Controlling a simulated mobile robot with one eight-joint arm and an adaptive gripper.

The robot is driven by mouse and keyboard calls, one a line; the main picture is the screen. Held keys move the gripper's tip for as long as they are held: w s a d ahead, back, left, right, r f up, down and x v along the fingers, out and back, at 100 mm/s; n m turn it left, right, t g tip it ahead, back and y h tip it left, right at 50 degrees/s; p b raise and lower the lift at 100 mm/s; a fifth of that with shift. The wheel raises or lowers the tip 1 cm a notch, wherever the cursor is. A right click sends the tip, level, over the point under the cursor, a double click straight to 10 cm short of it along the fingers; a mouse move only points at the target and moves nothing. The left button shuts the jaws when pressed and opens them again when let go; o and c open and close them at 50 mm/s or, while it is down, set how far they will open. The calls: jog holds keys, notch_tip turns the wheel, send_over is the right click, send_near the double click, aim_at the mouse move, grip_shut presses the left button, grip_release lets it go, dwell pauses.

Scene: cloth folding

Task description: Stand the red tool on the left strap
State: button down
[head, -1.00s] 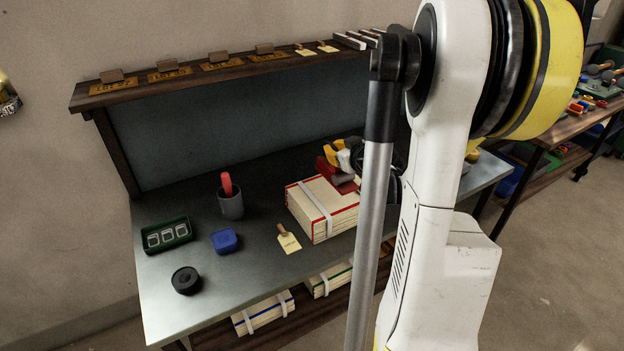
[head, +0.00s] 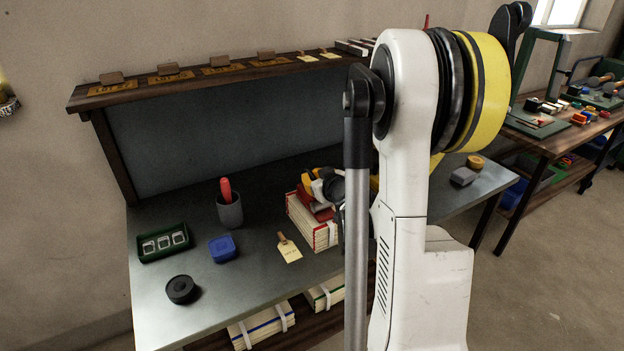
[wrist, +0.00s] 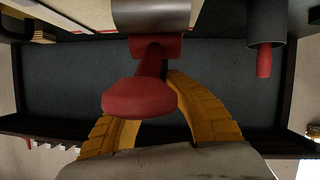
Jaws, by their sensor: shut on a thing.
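The red tool (wrist: 140,98), with a rounded knob and a grey cylindrical part, shows in the wrist view. My gripper (wrist: 160,112) is shut on it, with a yellow finger on each side. In the head view my gripper (head: 316,180) is above a cream stack with red edges (head: 304,226); the red tool (head: 303,200) shows by it, low over the top. A pale strap (head: 333,234) shows on the stack's front. My arm hides the stack's right side, and I cannot tell whether the tool touches a strap.
A grey cup with a red-handled item (head: 230,209) stands left of the stack. A green tray (head: 164,243), blue box (head: 222,248), black roll (head: 182,290) and paper tag (head: 289,250) lie on the bench. Strapped stacks (head: 262,325) sit below. A shelf (head: 235,72) runs behind.

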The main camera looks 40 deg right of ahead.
jog(key=c, duration=1.6)
grip_release()
jog(key=shift+o, duration=0.2)
